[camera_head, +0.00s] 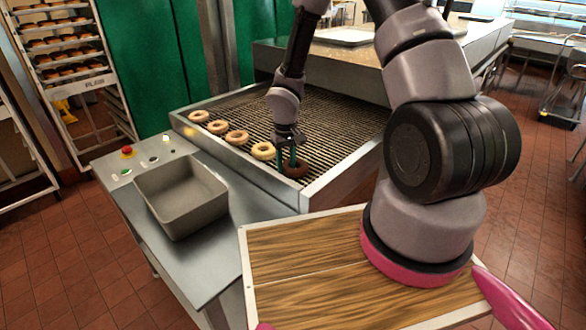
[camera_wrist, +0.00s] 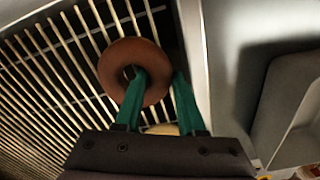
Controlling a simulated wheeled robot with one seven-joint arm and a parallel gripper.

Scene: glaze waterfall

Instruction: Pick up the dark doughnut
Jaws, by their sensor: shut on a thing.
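The dark doughnut (camera_head: 296,169) is at the near right end of a row of doughnuts on the wire conveyor, close to the metal edge. My gripper (camera_head: 287,160) reaches down to it from above. In the wrist view the dark doughnut (camera_wrist: 121,66) is a brown ring over the wire bars. The green fingers of my gripper (camera_wrist: 163,82) straddle one side of the ring, one finger in the hole and the other outside it. They are shut on the ring's wall. I cannot tell whether the doughnut is clear of the wires.
Several lighter doughnuts (camera_head: 237,137) lie in a row to the left on the wire conveyor (camera_head: 335,125). A grey metal bin (camera_head: 182,197) stands on the steel side table, beside a control panel with a red button (camera_head: 127,151). A raised metal rim borders the conveyor.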

